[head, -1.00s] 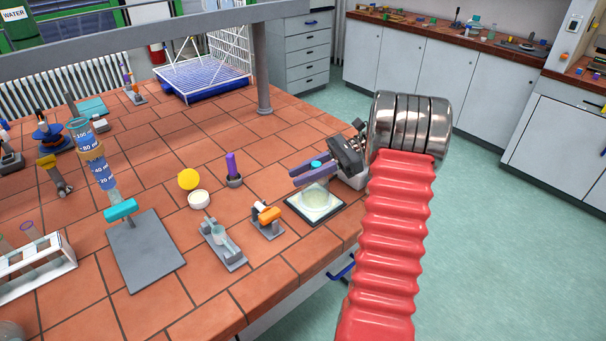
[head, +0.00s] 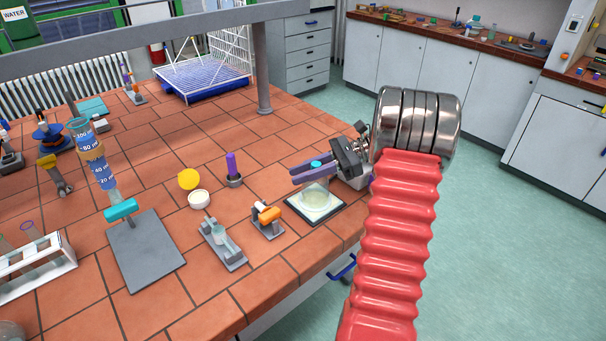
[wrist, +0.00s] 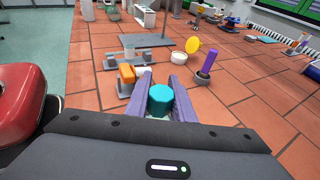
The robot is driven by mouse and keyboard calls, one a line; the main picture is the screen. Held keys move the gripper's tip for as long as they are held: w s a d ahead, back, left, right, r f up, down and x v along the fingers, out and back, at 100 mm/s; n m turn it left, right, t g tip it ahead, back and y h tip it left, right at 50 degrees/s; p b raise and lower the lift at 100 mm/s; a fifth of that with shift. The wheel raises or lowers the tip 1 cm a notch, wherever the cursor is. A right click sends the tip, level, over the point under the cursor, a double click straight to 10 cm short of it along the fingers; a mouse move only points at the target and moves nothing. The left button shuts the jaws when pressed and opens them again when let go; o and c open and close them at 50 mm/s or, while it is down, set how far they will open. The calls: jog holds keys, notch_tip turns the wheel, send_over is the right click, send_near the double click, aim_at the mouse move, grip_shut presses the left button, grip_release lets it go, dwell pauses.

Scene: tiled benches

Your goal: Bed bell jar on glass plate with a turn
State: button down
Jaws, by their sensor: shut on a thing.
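The clear bell jar (head: 315,190) with a teal knob stands upright over the square glass plate (head: 331,213), which has a dark edge and a pale round area. The jar appears to rest on the plate, though the exact contact at its rim is too small to tell. My gripper (head: 313,169) is shut on the teal knob from the right side. In the wrist view the purple fingers of my gripper (wrist: 161,103) flank the teal knob (wrist: 160,97), which hides the jar and plate below it.
An orange-topped clamp (head: 268,217) and a grey holder with a small glass (head: 222,243) stand left of the plate. A purple rod on a base (head: 232,168) and a white dish (head: 199,199) are behind. The bench's front edge is close to the plate.

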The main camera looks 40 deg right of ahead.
jog(key=shift+w+d+f+m+t+h, duration=0.1)
jog(key=shift+w+m+t+h, duration=0.05)
jog(key=shift+m+t+h, duration=0.4)
jog(key=shift+w+d+m+t+h, duration=0.15)
jog(key=shift+m+t+h, duration=0.25)
jog(key=shift+m+t, duration=0.4)
jog(key=shift+w+d+f+m+t+h, duration=0.1)
jog(key=shift+w+m+t+h, duration=0.05)
jog(key=shift+m+t+h, duration=0.4)
jog(key=shift+d+m+t+h, duration=0.1)
jog(key=shift+m+t+h, duration=0.5)
jog(key=shift+m, duration=0.2)
jog(key=c, duration=1.5)
grip_release()
jog(key=shift+w+d, duration=0.1)
jog(key=shift+w, duration=0.05)
jog(key=shift+o, duration=0.2)
jog(key=shift+r, duration=0.1)
jog(key=v, duration=1.3)
jog(key=shift+s, duration=0.4)
